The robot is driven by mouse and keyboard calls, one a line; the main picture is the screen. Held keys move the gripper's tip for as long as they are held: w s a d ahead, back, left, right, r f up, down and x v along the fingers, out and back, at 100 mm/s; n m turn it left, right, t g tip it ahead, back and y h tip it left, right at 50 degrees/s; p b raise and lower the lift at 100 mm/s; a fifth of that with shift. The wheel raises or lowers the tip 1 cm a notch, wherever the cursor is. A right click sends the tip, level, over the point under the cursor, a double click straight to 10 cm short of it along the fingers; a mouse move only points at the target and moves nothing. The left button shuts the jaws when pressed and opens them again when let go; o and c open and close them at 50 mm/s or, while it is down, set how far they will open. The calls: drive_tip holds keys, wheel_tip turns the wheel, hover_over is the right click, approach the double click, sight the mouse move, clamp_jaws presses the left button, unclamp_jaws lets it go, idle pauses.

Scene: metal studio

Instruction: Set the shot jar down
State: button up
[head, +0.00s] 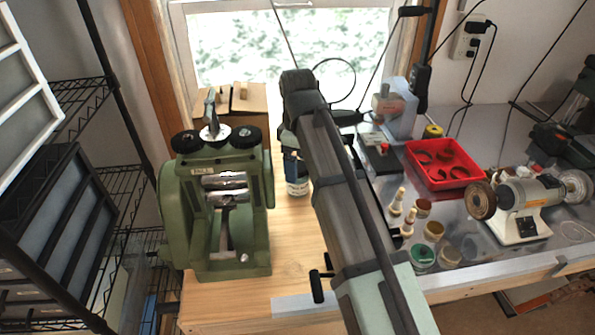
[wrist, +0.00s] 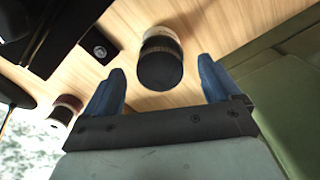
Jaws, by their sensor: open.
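The shot jar (wrist: 160,66) stands on the wooden bench top, with a dark round lid and a pale band. My gripper (wrist: 161,66) is open; its two blue fingers sit on either side of the jar's lid, with a visible gap on each side. My arm hides most of the gripper there.
A second jar (wrist: 66,106) stands to the left in the wrist view. The mill's green side (wrist: 290,100) is close on the right. A red tray (head: 443,165), small jars (head: 422,257) and a bench grinder (head: 522,208) stand right of my arm.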

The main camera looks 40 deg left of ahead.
wheel_tip(320, 180, up, 8)
drive_tip(key=shift+f, duration=0.1)
idle(0.7)
